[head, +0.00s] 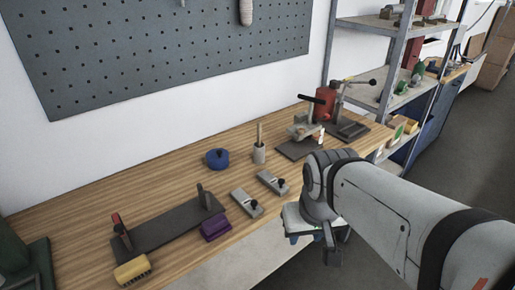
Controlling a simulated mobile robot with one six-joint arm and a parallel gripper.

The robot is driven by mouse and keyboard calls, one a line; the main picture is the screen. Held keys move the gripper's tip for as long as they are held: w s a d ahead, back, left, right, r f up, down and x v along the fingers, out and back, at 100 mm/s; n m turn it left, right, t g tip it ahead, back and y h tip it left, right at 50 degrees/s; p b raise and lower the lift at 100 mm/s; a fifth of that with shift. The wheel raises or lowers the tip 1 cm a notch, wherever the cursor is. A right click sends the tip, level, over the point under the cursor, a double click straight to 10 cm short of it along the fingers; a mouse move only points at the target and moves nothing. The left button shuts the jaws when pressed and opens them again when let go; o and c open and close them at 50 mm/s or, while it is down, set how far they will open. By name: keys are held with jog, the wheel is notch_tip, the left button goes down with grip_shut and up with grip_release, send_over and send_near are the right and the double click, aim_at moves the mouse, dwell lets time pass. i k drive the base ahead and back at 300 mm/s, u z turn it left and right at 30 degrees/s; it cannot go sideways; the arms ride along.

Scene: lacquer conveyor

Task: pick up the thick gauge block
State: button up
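Two flat light-grey blocks with black knobs lie on the wooden bench near its front edge. The nearer block (243,201) looks slightly larger; the farther block (268,180) lies behind it to the right. I cannot tell for sure which is the thick gauge block. My gripper (331,248) hangs at the end of the arm, right of both blocks and beyond the bench's front edge. It is apart from them. Its fingers are small and dark, and their opening is not clear.
A purple block (215,228), a dark long fixture (168,226) and a yellow brush (132,271) are left of the blocks. A blue round pot (217,159) and a cup with a stick (259,153) stand behind. A red press (325,103) is at the back right.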

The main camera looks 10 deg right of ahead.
aim_at(278, 186)
jog(key=k, duration=1.25)
jog(key=z, duration=0.45)
jog(key=i, duration=1.85)
jog(key=u, duration=0.35)
